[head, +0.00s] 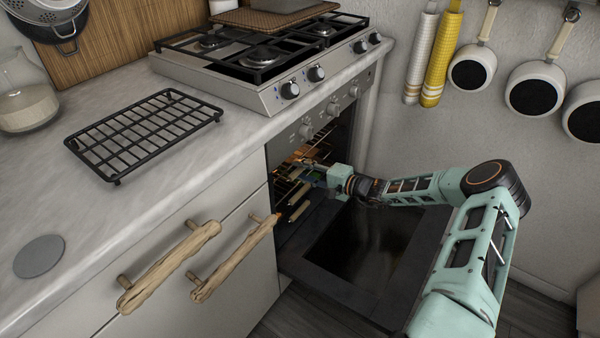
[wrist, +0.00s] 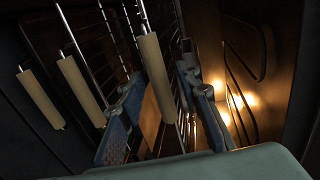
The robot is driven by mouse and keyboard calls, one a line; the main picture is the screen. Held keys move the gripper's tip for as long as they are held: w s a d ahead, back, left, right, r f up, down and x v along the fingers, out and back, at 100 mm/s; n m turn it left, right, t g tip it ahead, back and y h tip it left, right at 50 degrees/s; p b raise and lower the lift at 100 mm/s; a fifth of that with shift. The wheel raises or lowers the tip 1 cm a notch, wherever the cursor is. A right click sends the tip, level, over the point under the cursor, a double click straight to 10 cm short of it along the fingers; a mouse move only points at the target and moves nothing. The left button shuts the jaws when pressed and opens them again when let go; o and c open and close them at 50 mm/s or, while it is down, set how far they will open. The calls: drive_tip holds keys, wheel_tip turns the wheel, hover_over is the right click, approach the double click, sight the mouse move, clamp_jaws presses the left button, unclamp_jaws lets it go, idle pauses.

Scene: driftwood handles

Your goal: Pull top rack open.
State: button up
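The oven (head: 340,120) is open, with lit wire racks inside that carry wooden bar handles. In the wrist view the picture is turned, with the oven lamps' glow to the right. The rightmost handle (wrist: 152,62), apparently the top rack's (wrist: 178,60), lies between the two blue fingers of my gripper (wrist: 162,100). Gaps show beside the handle, so the fingers look open around it; contact is unclear. Two other handles (wrist: 80,88) (wrist: 40,98) lie to the left. In the head view my gripper (head: 312,174) is at the oven mouth and partly hides the upper rack.
The oven door (head: 345,290) is folded down below my arm. Drawers with driftwood handles (head: 170,266) stand left of the oven. A black wire rack (head: 145,132) lies on the counter (head: 110,205). The stove knobs (head: 306,131) are just above the opening.

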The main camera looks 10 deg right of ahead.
drive_tip(key=shift+w+a+f, duration=0.1)
drive_tip(key=shift+w+a, duration=0.25)
drive_tip(key=shift+c, duration=0.2)
clamp_jaws()
